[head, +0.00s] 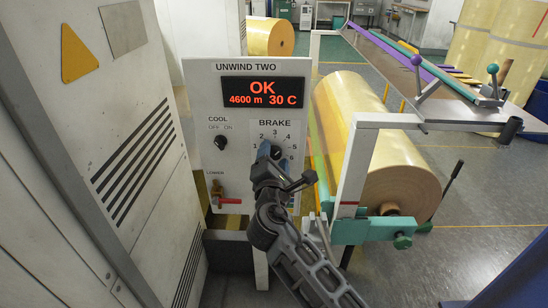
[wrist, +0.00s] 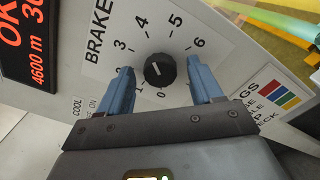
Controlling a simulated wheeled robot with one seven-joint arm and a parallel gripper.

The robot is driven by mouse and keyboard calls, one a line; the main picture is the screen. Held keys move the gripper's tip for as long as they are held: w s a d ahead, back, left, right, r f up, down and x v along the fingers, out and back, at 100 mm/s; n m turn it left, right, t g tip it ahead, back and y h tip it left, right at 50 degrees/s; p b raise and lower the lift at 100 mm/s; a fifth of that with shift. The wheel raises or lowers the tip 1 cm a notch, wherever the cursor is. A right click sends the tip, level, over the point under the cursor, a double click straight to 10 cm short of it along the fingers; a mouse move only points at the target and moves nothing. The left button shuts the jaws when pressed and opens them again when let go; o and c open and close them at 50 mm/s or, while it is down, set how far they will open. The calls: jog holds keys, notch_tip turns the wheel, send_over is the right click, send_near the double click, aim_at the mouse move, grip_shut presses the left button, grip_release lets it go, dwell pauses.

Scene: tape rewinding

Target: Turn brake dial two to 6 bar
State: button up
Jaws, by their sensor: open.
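The panel (head: 205,95) reads "UNWIND TWO" and carries a brake dial. In the wrist view the dial is a round black knob (wrist: 159,70) ringed by marks from 0 to 6. Its short white pointer line leans up and left, roughly towards 3 or 4; the exact value is hard to read. My gripper (wrist: 160,65) is open, one blue finger on each side of the knob, with visible gaps to it.
A lit display (head: 262,90) reads "OK, 4600 m, 30 C". A cool switch (head: 220,142) and a red lower lever (head: 226,201) sit on the panel's left. A large paper roll (head: 375,140) and white frame post (head: 357,165) stand right of the panel. A grey cabinet (head: 90,130) is left.

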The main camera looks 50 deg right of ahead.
jog(key=shift+c, duration=0.2)
jog(key=c, duration=1)
jog(key=shift+f+m+b, duration=0.1)
jog(key=shift+m+b, duration=0.25)
jog(key=shift+m, duration=0.05)
jog(key=m+b, duration=0.2)
jog(key=shift+f+m, duration=0.15)
jog(key=shift+m, duration=0.25)
jog(key=m+b, duration=0.8)
jog(key=m, duration=0.1)
jog(key=shift+m+b, duration=1.3)
jog(key=shift+m, duration=0.4)
